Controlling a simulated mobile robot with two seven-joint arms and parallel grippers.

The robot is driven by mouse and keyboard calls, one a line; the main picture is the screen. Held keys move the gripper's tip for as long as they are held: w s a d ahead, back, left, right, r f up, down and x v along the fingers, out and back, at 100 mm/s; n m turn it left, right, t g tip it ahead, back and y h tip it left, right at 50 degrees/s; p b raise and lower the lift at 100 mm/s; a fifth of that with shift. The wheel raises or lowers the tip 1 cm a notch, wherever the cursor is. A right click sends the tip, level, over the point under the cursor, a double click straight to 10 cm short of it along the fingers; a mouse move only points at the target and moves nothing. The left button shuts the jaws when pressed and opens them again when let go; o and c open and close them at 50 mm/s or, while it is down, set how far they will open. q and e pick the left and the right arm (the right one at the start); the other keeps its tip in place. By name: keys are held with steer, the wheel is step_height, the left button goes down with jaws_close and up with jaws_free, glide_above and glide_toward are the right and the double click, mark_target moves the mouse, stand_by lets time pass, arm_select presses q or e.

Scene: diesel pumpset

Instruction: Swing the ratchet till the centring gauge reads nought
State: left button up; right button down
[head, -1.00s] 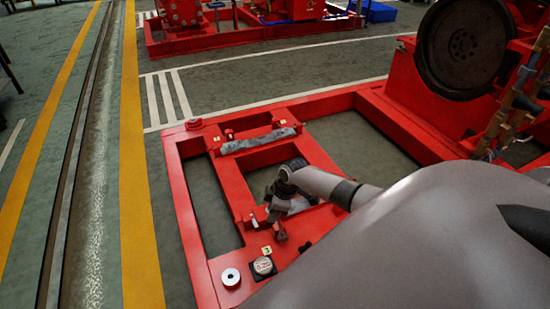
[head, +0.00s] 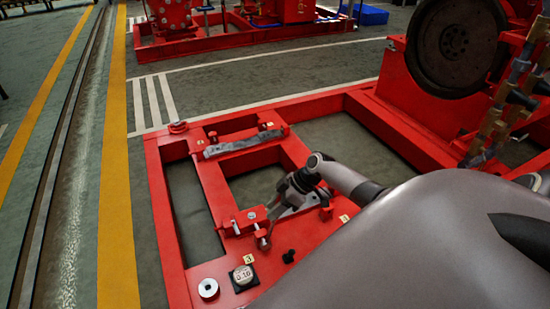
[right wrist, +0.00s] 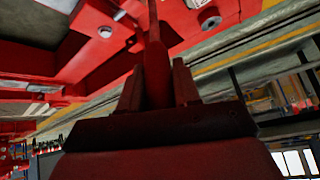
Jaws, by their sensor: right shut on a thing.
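The centring gauge (head: 244,276) is a small dark block with a pale round face, on the near left corner of the red base frame. Its digits look like 0.10 but are too small to be sure. My right gripper (head: 278,207) is over the frame's crosspiece, right of the upright bolt parts. In the right wrist view its two fingers (right wrist: 158,85) are shut on a long reddish-dark bar, the ratchet handle (right wrist: 155,45). The ratchet's head end (head: 263,240) seems to be at the small block by the crosspiece. My left gripper is not in view.
A pale ring-shaped disc (head: 208,288) lies left of the gauge. A black knob (head: 288,256) is to its right. A grey bar (head: 243,143) lies on the far crosspiece. A large dark flywheel (head: 455,45) stands at the right. Floor left of the frame is clear.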

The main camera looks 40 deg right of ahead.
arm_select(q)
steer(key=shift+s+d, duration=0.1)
arm_select(e)
steer(key=shift+s+d+f, duration=0.1)
steer(key=shift+d, duration=0.2)
steer(key=c, duration=0.9)
jaws_free()
steer(key=shift+s+d+r, duration=0.1)
steer(key=shift+r, duration=0.2)
arm_select(q)
steer(key=p, duration=0.1)
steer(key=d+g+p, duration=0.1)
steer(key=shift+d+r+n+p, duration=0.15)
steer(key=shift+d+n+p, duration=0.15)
steer(key=shift+p, duration=0.1)
arm_select(e)
steer(key=v, duration=0.6)
steer(key=shift+s+d+r, duration=0.15)
steer(key=shift+d, duration=0.1)
